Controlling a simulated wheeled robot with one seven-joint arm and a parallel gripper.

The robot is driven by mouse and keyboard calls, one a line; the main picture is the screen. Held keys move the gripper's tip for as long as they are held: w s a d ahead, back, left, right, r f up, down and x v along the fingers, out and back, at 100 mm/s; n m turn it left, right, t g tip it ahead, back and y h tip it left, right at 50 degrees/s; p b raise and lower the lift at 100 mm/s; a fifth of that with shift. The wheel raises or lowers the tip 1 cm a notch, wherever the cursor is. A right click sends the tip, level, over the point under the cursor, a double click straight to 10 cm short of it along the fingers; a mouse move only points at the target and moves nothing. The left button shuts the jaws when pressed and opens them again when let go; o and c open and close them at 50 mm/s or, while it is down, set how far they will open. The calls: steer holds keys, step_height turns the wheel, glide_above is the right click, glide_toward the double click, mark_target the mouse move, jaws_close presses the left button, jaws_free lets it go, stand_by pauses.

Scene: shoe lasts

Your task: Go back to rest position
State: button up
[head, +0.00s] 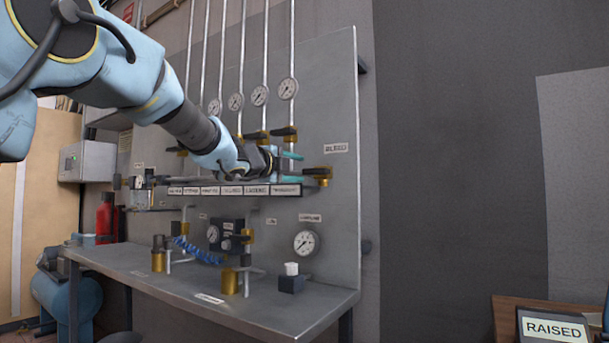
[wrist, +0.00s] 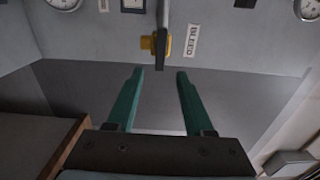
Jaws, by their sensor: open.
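My arm reaches in from the upper left of the head view. My gripper (head: 294,167) is at the upper right part of the grey panel (head: 335,90), with its two teal fingers pointing right. In the wrist view my gripper (wrist: 160,72) has its fingers spread wide with nothing between them. A brass valve (head: 320,173) with a dark handle is just beyond the fingertips, beside a label that reads as BLEED in the wrist view (wrist: 192,41). The valve also shows in the wrist view (wrist: 147,46), ahead of the fingertips and apart from them.
Several gauges, pipes and valves line the panel above and below my gripper. A metal bench (head: 190,290) juts out below it, bearing brass fittings and a small dark block (head: 291,282). A RAISED sign (head: 553,328) stands at lower right. The space right of the panel looks clear.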

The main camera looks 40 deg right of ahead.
steer(key=shift+s+a, duration=0.1)
steer(key=shift+a, duration=0.2)
stand_by(0.4)
